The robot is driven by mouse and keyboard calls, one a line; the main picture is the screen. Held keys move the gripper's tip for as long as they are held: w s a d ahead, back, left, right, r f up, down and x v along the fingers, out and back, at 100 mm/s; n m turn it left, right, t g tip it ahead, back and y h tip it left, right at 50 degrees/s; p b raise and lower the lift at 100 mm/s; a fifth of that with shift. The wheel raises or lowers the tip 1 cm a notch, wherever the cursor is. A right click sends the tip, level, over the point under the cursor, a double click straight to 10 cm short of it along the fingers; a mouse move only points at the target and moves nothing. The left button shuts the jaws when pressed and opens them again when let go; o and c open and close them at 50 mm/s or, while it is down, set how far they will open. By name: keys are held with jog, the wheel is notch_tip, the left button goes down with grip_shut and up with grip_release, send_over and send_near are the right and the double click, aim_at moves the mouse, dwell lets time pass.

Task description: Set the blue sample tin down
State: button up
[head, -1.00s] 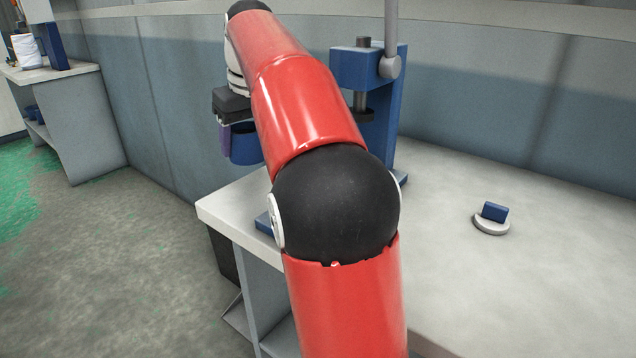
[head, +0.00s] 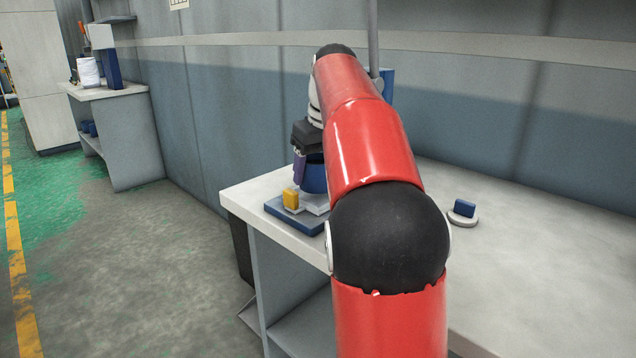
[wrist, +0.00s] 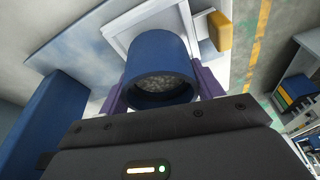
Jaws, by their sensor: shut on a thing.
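The blue sample tin (head: 314,178) is a round, open-topped cup. In the wrist view the tin (wrist: 160,50) shows grey grains inside. My gripper (wrist: 161,84) is shut on it, with a purple finger on each side. In the head view my gripper (head: 300,168) holds the tin upright over a pale plate (head: 316,204) on a blue base (head: 286,214) at the bench's far left corner. The pale plate (wrist: 122,22) also shows behind the tin in the wrist view. I cannot tell whether the tin touches the plate.
A yellow block (head: 291,198) stands on the base, close to the tin. A blue upright (head: 388,84) rises behind my arm. A pale disc with a blue block (head: 463,212) sits on the bench (head: 520,265), right of my arm. The bench's right side is otherwise clear.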

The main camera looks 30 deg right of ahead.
jog(key=shift+s+f+b, duration=0.15)
jog(key=shift+f+b, duration=0.55)
jog(key=shift+f, duration=0.35)
jog(key=shift+a+r, duration=0.1)
jog(key=shift+r, duration=0.1)
jog(key=shift+f, duration=0.15)
jog(key=o, duration=1.2)
jog(key=shift+c, duration=0.2)
